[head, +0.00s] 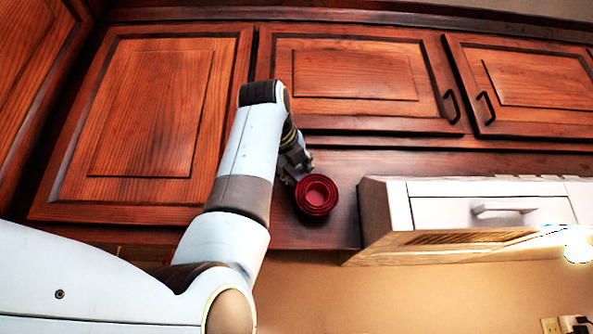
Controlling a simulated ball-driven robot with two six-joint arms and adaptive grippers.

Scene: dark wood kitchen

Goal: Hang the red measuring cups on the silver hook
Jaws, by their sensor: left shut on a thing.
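The red measuring cups (316,195) show as a nested round stack in the head view, in front of the dark wood panel below the middle cabinet door. My left gripper (297,177) is shut on them at their upper left side. My left arm comes in from the left and hides part of the gripper, so its fingertips are hard to make out. I cannot make out the silver hook; it may be hidden behind the cups or the arm. My right gripper is not in view.
Dark wood cabinet doors (345,75) with black handles (452,106) fill the upper part. A white range hood (490,212) juts out to the right of the cups, with a lit lamp (577,248). The tan wall (420,295) below is clear, with an outlet (551,326) at lower right.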

